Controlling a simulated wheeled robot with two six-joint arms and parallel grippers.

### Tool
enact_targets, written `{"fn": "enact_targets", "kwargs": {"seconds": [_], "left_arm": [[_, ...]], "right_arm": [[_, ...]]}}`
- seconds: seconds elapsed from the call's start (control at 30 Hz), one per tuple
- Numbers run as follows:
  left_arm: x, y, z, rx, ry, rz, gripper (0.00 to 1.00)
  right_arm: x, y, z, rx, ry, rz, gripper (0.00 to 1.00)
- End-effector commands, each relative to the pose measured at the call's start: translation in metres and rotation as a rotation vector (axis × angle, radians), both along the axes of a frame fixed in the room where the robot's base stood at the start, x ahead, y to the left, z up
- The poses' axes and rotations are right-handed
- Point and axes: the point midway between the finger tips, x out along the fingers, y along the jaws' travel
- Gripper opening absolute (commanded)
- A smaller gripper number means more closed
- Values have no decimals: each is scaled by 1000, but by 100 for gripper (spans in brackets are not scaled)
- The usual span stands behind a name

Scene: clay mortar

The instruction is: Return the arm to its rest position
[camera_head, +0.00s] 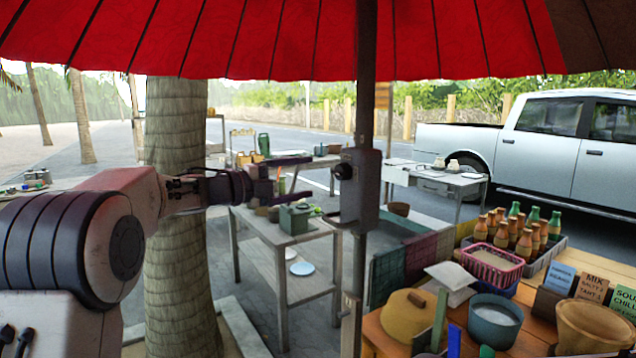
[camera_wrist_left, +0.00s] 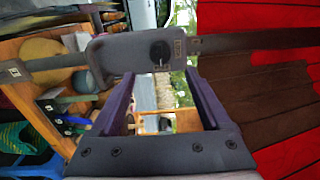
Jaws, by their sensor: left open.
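My left arm comes in from the left in the head view and is raised, reaching toward the umbrella pole (camera_head: 366,90). My left gripper (camera_head: 306,178) is open, and nothing shows between its fingers. Its fingertips point at the grey box (camera_head: 360,186) on the pole; whether they touch it I cannot tell. In the left wrist view the two purple fingers (camera_wrist_left: 160,95) stand wide apart, with the grey box (camera_wrist_left: 140,54) across the view beyond them. A tan clay mortar (camera_head: 594,326) stands at the lower right of the head view. My right gripper is not in view.
A wooden counter (camera_head: 535,318) at the lower right holds a round-lidded pot (camera_head: 408,314), a blue-grey pot (camera_head: 494,322), a pink basket (camera_head: 492,264), bottles and signs. A small table (camera_head: 270,232) stands behind my gripper. A tree trunk (camera_head: 175,270) rises behind my arm.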

Motion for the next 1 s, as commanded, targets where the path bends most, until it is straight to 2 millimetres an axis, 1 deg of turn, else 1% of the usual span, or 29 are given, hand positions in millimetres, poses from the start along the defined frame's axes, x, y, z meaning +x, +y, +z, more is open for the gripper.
{"fn": "enact_targets", "kwargs": {"seconds": [0.03, 0.2, 0.5, 0.57, 0.63, 0.7, 0.77, 0.83, 0.87, 0.97, 1.0], "left_arm": [[-4, 6, -1, 1, -1, 2, 81], [-9, 13, 0, 0, 0, 0, 81], [-10, 12, 1, -3, 1, 2, 81], [-9, 7, 4, -19, 10, 17, 81], [-7, -2, 9, -61, 37, 62, 81], [-5, -15, 14, -130, 94, 138, 81], [-5, -26, 13, -205, 173, 226, 81], [-12, -37, 3, -292, 300, 345, 81], [-17, -40, -6, -325, 363, 396, 81], [-46, -49, -45, -409, 594, 566, 81], [-63, -51, -66, -428, 697, 634, 81]], "right_arm": [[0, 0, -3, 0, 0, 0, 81], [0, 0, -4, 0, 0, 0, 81], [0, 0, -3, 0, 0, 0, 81], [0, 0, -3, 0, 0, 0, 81], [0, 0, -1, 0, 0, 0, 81], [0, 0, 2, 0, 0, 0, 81], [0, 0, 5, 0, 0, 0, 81], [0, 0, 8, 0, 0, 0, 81], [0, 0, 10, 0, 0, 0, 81], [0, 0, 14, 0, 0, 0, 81], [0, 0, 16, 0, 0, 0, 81]]}}
